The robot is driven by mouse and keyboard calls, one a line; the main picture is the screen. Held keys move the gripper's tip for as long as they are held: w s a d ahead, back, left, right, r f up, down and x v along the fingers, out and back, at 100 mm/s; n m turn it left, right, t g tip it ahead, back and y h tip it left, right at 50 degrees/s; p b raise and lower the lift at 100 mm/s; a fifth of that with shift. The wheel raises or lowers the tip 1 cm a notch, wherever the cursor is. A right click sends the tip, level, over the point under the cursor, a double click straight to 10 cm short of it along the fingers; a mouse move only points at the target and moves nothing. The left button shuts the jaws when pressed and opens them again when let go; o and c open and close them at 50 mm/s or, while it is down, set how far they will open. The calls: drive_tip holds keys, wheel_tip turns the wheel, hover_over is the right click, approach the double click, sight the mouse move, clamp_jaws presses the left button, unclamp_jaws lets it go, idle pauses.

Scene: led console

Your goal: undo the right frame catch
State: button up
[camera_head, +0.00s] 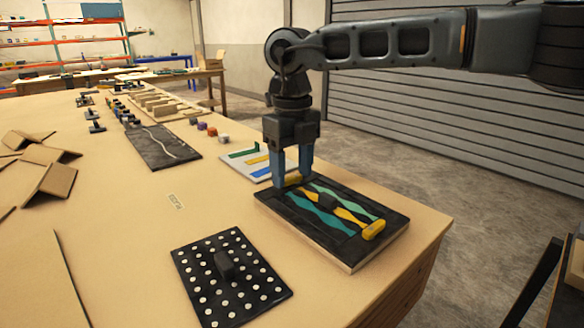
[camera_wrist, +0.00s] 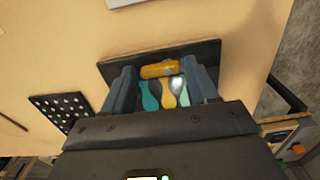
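The console is a black framed panel (camera_head: 335,254) on a wooden base, with wavy teal, green and yellow strips. One yellow-orange catch (camera_head: 293,180) is at its far left end, and another yellow catch (camera_head: 374,230) is at its near right end. My gripper (camera_head: 292,178) points down at the far left catch, its blue-grey fingers apart. In the wrist view that catch (camera_wrist: 159,70) lies between the two fingertips, with a small gap seeming to show on each side. The panel's near right catch is hidden in the wrist view.
A black plate with white dots and a raised dark block (camera_head: 228,277) lies near the front of the table. A white board with coloured bars (camera_head: 235,165) lies behind the console. Bare tabletop (camera_head: 130,240) is to the left.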

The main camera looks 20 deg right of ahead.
sight(292, 177)
drive_tip(key=shift+o, duration=1.4)
drive_tip(key=shift+r, duration=0.1)
wheel_tip(292, 177, up, 8)
drive_tip(key=shift+f, duration=0.2)
